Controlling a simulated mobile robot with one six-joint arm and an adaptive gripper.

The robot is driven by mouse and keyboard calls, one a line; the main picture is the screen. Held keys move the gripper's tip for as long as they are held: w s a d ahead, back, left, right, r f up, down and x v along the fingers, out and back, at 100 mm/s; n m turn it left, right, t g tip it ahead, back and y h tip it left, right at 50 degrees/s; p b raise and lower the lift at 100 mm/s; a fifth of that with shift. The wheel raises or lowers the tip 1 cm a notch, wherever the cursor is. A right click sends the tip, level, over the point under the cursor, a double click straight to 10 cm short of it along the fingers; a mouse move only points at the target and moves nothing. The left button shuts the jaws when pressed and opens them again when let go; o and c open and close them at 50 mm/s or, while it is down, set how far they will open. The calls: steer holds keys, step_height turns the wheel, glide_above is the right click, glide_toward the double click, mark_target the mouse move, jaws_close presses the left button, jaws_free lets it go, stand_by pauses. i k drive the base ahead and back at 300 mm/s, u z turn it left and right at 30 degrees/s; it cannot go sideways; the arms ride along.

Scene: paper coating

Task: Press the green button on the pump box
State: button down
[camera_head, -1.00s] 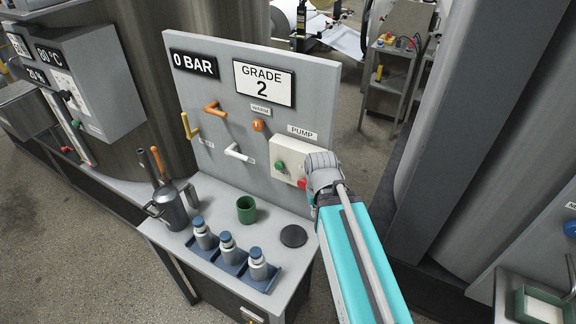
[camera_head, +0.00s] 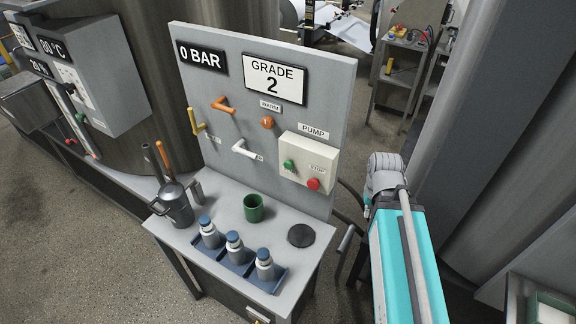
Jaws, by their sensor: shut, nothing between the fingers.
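The pump box (camera_head: 309,153) is a cream box on the right of the grey upright panel, under a PUMP label. Its green button (camera_head: 289,165) is at the lower left, in plain sight and with nothing of mine over it. A red button (camera_head: 313,184) marked STOP is to its lower right. My teal arm rises from the bottom right, its grey joint to the right of the panel's edge and apart from the box in the picture. I cannot make out my gripper's fingers; the end of my arm is hidden.
The panel also bears a yellow handle (camera_head: 197,123), an orange handle (camera_head: 222,104), a white handle (camera_head: 243,148) and an orange knob (camera_head: 267,122). A jug (camera_head: 176,208), a green cup (camera_head: 253,209), a bottle rack (camera_head: 277,284) and a black disc (camera_head: 301,235) occupy the bench.

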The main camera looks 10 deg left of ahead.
mark_target(288, 164)
steer(key=k, duration=2.25)
steer(key=u, duration=0.45)
steer(key=i, duration=1)
steer(key=z, duration=0.05)
